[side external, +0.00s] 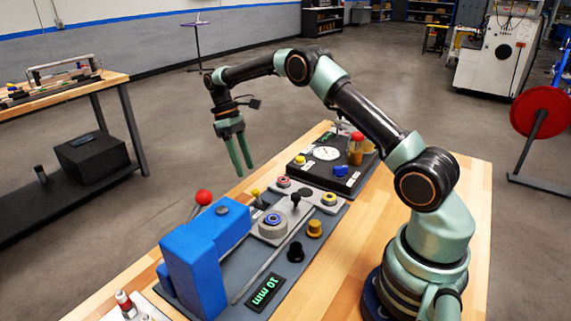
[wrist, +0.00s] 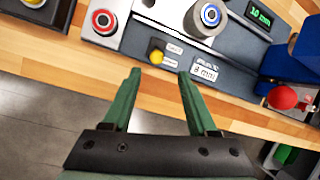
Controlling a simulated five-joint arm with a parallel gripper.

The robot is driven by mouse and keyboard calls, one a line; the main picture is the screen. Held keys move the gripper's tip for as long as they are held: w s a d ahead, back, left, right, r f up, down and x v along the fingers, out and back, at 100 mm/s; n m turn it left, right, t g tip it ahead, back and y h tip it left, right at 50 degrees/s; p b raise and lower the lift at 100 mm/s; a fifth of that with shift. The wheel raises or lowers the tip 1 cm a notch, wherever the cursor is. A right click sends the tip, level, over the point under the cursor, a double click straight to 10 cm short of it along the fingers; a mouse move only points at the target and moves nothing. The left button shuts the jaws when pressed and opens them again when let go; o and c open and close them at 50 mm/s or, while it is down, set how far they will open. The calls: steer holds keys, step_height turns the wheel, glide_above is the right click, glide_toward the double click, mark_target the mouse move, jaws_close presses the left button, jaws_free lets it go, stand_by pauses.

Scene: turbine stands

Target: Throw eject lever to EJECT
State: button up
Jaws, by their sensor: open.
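A small yellow-knobbed lever (side external: 256,192) stands at the far edge of the grey panel (side external: 239,287). In the wrist view the yellow knob (wrist: 156,56) sits beside two small white labels, too small to read surely. A red ball-knobbed lever (side external: 204,197) rises beside the blue machine body (side external: 190,262); the ball also shows at right in the wrist view (wrist: 282,97). I cannot tell for sure which lever is the eject lever. My gripper (side external: 242,169) is open and empty, pointing down, above and beyond the panel's far edge. In the wrist view its fingertips (wrist: 160,73) lie just below the yellow knob.
A grey fixture with a blue-ringed round part (side external: 272,221), red-ringed button (side external: 283,182), black knob (side external: 295,251) and yellow knob (side external: 314,228) crowds the panel. A green display (side external: 265,293) reads 10 mm. A dark gauge box (side external: 327,172) stands behind. Bare wood borders the panel.

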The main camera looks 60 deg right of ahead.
mark_target(254, 190)
steer(key=x, duration=0.6)
steer(key=shift+s+d+f, duration=0.2)
steer(key=shift+s+f, duration=0.05)
steer(key=shift+f, duration=0.1)
jaws_close()
